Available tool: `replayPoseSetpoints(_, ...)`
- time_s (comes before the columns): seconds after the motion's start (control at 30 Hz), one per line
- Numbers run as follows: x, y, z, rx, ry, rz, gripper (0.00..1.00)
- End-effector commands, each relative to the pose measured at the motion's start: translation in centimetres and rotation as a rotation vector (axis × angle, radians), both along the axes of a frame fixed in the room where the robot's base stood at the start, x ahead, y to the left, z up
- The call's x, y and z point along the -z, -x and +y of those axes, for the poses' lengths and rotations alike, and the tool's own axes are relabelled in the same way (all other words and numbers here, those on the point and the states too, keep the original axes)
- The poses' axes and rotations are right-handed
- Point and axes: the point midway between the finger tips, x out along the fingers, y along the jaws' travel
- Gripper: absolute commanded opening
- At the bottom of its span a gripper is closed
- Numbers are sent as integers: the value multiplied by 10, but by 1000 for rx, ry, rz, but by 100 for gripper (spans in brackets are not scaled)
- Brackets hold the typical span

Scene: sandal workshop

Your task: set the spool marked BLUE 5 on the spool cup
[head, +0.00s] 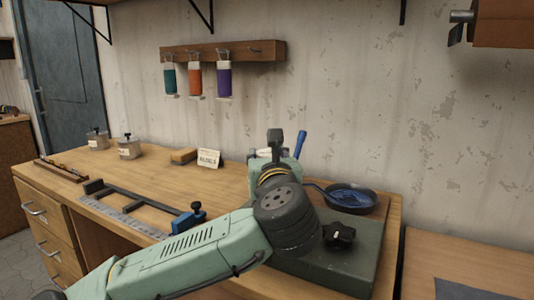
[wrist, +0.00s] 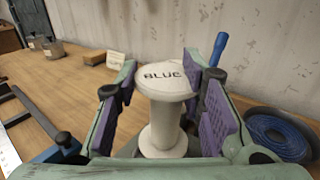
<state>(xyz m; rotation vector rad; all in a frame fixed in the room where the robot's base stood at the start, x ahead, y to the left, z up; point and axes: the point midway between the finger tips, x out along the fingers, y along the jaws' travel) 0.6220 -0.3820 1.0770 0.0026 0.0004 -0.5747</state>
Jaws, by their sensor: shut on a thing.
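A pale spool (wrist: 164,88) marked BLUE on its top stands upright between the purple pads of my gripper (wrist: 160,82) in the wrist view. My gripper is shut on it. No number can be read on its top. In the head view my gripper (head: 270,160) is above the back of the bench, and my own arm largely hides the spool. A dark round dish (head: 372,208) with blue inside lies right of my gripper; it also shows in the wrist view (wrist: 313,150). I cannot pick out the spool cup for certain.
A green box-like block (head: 335,268) with a black knob (head: 339,235) is at the bench's right end. A blue handle (head: 300,145) stands behind my gripper. A card (head: 209,158), a brush-like block (head: 184,155), tins (head: 130,150) and a ruler frame (head: 125,215) lie left.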

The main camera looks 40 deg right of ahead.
Motion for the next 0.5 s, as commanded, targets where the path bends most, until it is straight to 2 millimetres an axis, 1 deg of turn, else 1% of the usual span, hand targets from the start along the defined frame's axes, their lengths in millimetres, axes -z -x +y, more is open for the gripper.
replayPoseSetpoints(0.03,11,0,0,0,0,0,1)
replayPoseSetpoints(0.2,22,0,0,0,1,-1,1)
replayPoseSetpoints(0.5,24,0,0,-1,1,-1,1)
